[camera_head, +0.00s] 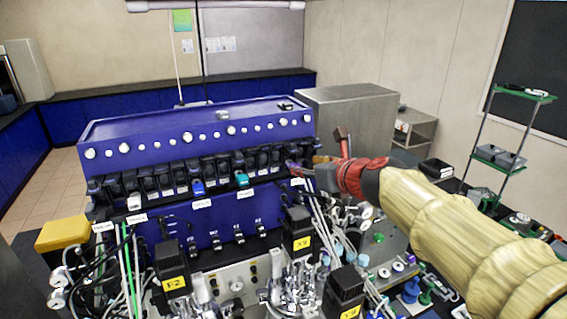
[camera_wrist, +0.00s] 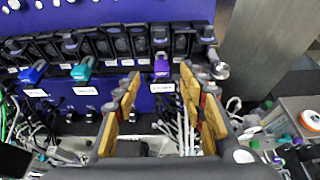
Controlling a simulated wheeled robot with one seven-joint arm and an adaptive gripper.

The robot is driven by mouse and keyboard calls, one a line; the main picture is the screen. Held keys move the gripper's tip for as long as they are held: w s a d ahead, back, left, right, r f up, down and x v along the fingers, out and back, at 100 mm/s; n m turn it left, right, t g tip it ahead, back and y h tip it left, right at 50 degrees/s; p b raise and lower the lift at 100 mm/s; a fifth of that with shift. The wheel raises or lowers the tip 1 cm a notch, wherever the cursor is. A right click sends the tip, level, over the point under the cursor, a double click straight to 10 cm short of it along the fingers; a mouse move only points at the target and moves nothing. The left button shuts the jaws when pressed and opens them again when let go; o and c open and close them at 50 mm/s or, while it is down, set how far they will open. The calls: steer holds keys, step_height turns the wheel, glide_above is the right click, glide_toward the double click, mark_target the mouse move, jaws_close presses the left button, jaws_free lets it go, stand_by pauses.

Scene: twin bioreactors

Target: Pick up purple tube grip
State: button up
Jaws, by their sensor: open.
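The purple tube grip (camera_wrist: 161,66) is mounted on the front of the blue bioreactor unit, in the row of black pump heads, above a small white label. My gripper (camera_wrist: 160,80) is open, its yellow-padded fingers spread left and right of the grip in the picture. The grip appears beyond the fingertips, and nothing is between them. In the head view my gripper (camera_head: 301,166) is at the right end of the pump row, and the grip is mostly hidden there.
A teal grip (camera_wrist: 82,69) and a blue grip (camera_wrist: 34,72) sit to the left on the same row. Tubes and cables hang below. A grey metal cabinet (camera_head: 355,120) stands right of the blue unit (camera_head: 150,132). Black motors (camera_head: 297,228) with yellow labels rise in front.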

steer(key=x, duration=0.7)
steer(key=shift+d+f, duration=0.1)
steer(key=shift+d, duration=0.05)
steer(key=shift+s, duration=0.1)
steer(key=shift+c, duration=0.4)
jaws_close()
